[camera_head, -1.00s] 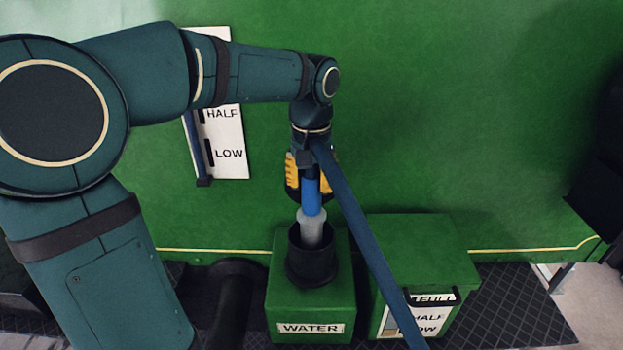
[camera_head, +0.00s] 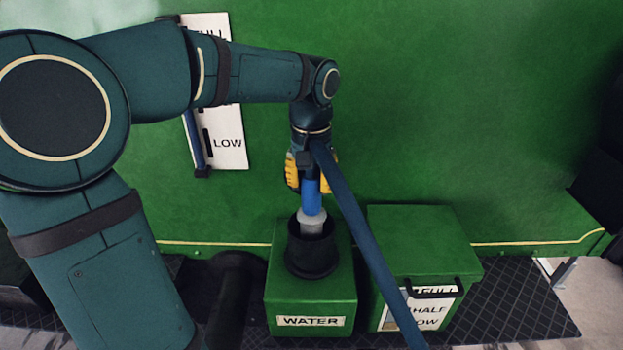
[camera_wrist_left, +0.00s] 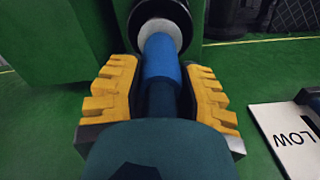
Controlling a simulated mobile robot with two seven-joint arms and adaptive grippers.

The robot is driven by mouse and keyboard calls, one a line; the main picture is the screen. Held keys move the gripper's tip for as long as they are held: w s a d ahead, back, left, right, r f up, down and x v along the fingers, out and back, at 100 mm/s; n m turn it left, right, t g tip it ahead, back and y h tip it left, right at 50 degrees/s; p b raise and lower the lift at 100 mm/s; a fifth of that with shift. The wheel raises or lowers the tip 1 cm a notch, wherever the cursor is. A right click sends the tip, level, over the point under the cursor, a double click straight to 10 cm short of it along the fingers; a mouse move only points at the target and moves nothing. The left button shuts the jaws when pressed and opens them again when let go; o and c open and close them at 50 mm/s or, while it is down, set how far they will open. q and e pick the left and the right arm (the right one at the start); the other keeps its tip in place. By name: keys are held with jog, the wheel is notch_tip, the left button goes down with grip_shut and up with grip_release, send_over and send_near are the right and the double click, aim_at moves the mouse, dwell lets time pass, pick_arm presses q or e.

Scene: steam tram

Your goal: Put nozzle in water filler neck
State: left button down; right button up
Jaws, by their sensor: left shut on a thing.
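The nozzle (camera_head: 312,199) has a blue body and a grey tip, with a blue hose running down to the right from my gripper. My left gripper (camera_head: 313,178), with yellow finger pads, is shut on the nozzle and points down. The water filler neck (camera_head: 311,262) is a black round collar on the green box marked WATER. The grey tip is at the neck's mouth and its lower end is hidden behind the rim. In the left wrist view the blue nozzle (camera_wrist_left: 161,62) lies between the yellow fingers, its grey end inside the black ring (camera_wrist_left: 183,15). My right gripper is out of view.
A second green box (camera_head: 425,245) with a handle and a level plate stands to the right, with the hose passing before it. A white level plate (camera_head: 229,150) is on the green wall. Dark tread plate (camera_head: 520,300) lies below.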

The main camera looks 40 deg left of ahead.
pick_arm(q)
jog(key=shift+f, duration=0.15)
jog(key=c, duration=0.6)
grip_release()
notch_tip(320, 180, up, 12)
dwell(0.7)
